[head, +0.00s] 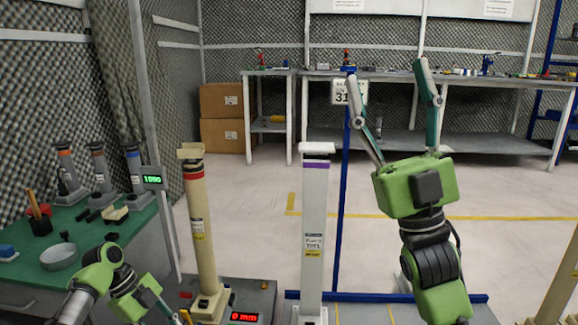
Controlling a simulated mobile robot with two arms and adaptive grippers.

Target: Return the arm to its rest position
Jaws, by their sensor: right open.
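My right arm comes up from the bottom right, with its green wrist in front of the floor. My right gripper (388,74) points up and away, its two long teal and grey fingers spread wide with nothing between them. Its fingertips overlap the far workbench in the picture. My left arm is low at the bottom left, beside the green table. My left gripper (162,303) is small, angled down and partly cut by the lower edge, so its opening is unclear.
A cream post with a red band (197,230) and a white post with a purple band (314,225) stand between my arms. A blue pole (342,200) carries a sign. The green table (90,237) holds a bowl (59,257). Brown boxes (222,118) and a workbench (470,77) stand behind.

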